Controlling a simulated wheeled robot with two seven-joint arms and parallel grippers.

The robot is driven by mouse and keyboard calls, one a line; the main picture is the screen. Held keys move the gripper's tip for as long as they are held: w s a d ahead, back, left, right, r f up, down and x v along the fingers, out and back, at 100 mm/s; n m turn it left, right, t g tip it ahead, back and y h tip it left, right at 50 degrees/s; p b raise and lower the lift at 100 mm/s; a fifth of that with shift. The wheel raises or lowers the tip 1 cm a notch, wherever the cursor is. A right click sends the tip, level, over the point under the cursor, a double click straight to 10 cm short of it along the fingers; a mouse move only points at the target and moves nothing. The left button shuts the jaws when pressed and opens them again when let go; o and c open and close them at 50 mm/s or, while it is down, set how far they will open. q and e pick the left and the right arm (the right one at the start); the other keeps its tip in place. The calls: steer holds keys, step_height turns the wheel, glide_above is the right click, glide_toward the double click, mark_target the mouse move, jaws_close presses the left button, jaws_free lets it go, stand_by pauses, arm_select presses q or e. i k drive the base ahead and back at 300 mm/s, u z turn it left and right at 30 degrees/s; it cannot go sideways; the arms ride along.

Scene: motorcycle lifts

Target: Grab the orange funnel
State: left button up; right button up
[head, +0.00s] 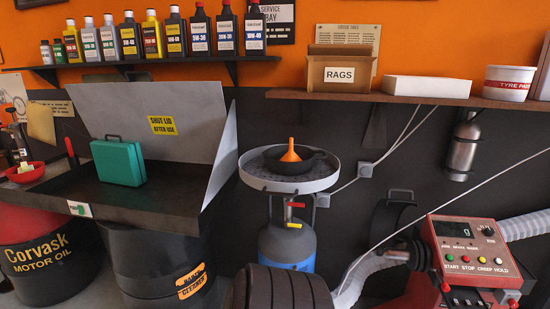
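The orange funnel (291,151) stands with its narrow spout up in a black round pan (312,164). The pan sits on a round grey tray (320,184) on top of a blue-grey tank, near the middle of the head view. The funnel's upper part is in plain sight; its lower rim is partly hidden by the pan's edge. Neither of my grippers is in view.
Left of the tray is a dark sink with a raised lid (150,105) and a green case (118,162). A shelf (400,97) with a RAGS box (338,77) hangs above right. Black tyres (285,290) and a red control box (470,255) stand in front.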

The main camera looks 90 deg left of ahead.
mark_target(290, 156)
steer(key=u, duration=1.85)
